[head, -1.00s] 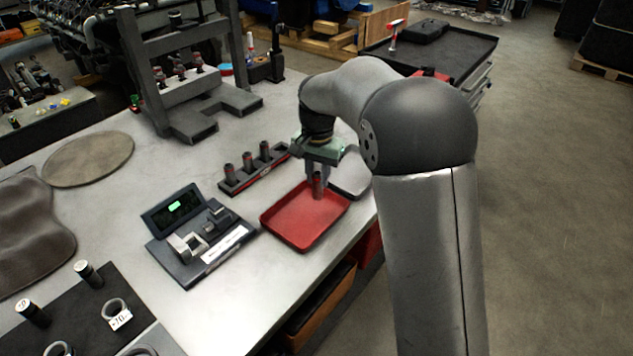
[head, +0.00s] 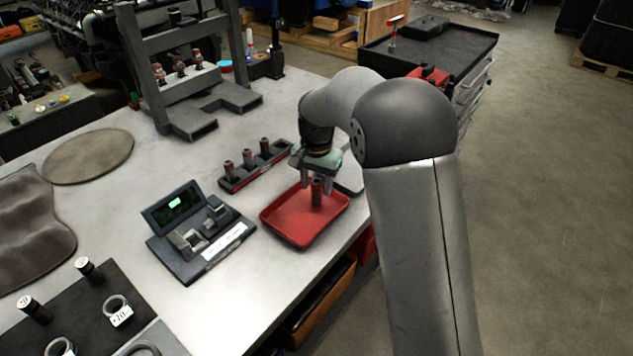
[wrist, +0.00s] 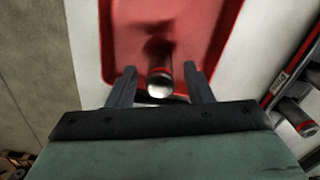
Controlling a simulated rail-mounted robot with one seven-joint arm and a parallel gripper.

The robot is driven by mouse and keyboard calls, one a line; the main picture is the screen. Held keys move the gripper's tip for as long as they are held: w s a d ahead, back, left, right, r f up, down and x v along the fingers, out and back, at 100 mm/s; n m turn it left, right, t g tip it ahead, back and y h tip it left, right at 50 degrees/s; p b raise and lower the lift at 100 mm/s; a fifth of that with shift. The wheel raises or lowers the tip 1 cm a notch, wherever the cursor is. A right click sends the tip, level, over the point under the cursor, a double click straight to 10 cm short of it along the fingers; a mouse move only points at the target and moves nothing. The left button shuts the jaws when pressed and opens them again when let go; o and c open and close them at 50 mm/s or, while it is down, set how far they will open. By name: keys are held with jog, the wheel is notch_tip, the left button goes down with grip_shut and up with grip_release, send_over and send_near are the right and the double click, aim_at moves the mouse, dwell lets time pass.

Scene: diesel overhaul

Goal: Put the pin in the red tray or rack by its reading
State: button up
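The red tray (head: 281,222) lies near the table's right edge. A dark pin (head: 317,193) stands upright in it, near its far side; its top end also shows in the wrist view (wrist: 160,84). My gripper (head: 317,183) is open just above, one finger on each side of the pin with a gap to each, as the wrist view shows (wrist: 161,90). The rack (head: 238,182) behind the tray holds three upright pins (head: 247,162). The measuring gauge (head: 185,255) left of the tray has a lit green display (head: 175,203), too small to read.
A grey tray (head: 350,178) lies partly hidden behind my gripper. A black mat (head: 62,312) with rings and pins is at the front left. A press frame (head: 190,110) stands at the back. The table is clear between gauge and mat.

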notch_tip(320, 180, up, 12)
jog(key=shift+r, duration=0.2)
dwell(0.4)
jog(key=s+d+f+n, duration=0.1)
jog(key=s+d, duration=0.5)
jog(key=s, duration=0.2)
jog(key=s+d+n, duration=0.2)
jog(key=s+d, duration=0.3)
jog(key=s, duration=0.4)
jog(key=s+d+f+n, duration=0.1)
jog(key=s+d+f, duration=0.1)
jog(key=s, duration=0.5)
jog(key=s+d+f, duration=0.2)
jog(key=s+f, duration=0.3)
jog(key=s, duration=0.2)
jog(key=shift+s+d+n, duration=0.25)
jog(key=shift+s+n, duration=0.1)
jog(key=shift+n, duration=0.05)
